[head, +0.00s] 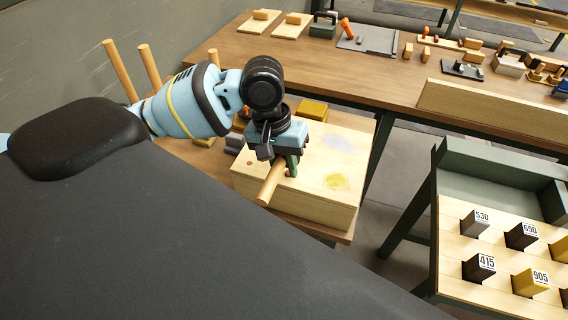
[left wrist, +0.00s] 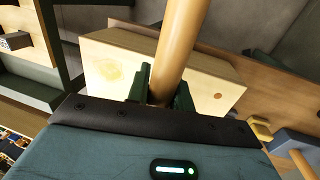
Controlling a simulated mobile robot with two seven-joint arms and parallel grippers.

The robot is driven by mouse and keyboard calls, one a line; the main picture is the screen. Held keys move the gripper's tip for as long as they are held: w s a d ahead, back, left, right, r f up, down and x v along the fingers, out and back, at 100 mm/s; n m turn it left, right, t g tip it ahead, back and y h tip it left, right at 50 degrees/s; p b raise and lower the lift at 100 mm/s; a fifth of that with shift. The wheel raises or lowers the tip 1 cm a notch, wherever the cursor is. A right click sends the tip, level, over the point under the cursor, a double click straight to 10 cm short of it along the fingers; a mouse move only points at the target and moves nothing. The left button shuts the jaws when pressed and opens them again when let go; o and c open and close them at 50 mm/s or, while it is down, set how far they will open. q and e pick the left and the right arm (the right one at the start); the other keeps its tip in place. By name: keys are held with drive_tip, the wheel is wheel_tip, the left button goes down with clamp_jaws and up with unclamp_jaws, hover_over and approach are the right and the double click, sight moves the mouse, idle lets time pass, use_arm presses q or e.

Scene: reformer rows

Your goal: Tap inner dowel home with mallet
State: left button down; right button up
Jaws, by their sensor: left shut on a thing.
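A pale wooden block (head: 325,195) lies on a wooden bench, with a yellow smear and a grey patch on its top. It also shows in the left wrist view (left wrist: 115,75). A small round brown spot (left wrist: 217,95) shows on its top. My left gripper (head: 288,165) is over the block, shut on a plain wooden rod (head: 270,186). In the left wrist view the rod (left wrist: 178,45) rises between the fingers and leaves the frame at the top. I cannot tell whether it is the dowel or the mallet's handle. No mallet head is clearly visible. My right gripper is out of view.
Several tilted wooden rods (head: 118,70) stand left of my arm. A yellow block (head: 312,109) lies behind the wooden block. A long bench (head: 350,75) with tools runs along the back. A rack of numbered blocks (head: 480,225) stands at the right, with a floor gap between.

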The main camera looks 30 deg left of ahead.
use_arm(q)
drive_tip(key=shift+r, duration=0.25)
drive_tip(key=shift+f, duration=0.4)
idle(0.9)
drive_tip(key=shift+r, duration=0.2)
wheel_tip(320, 180, down, 5)
drive_tip(key=shift+f, duration=0.15)
drive_tip(key=shift+r, duration=2.25)
drive_tip(key=shift+r, duration=0.1)
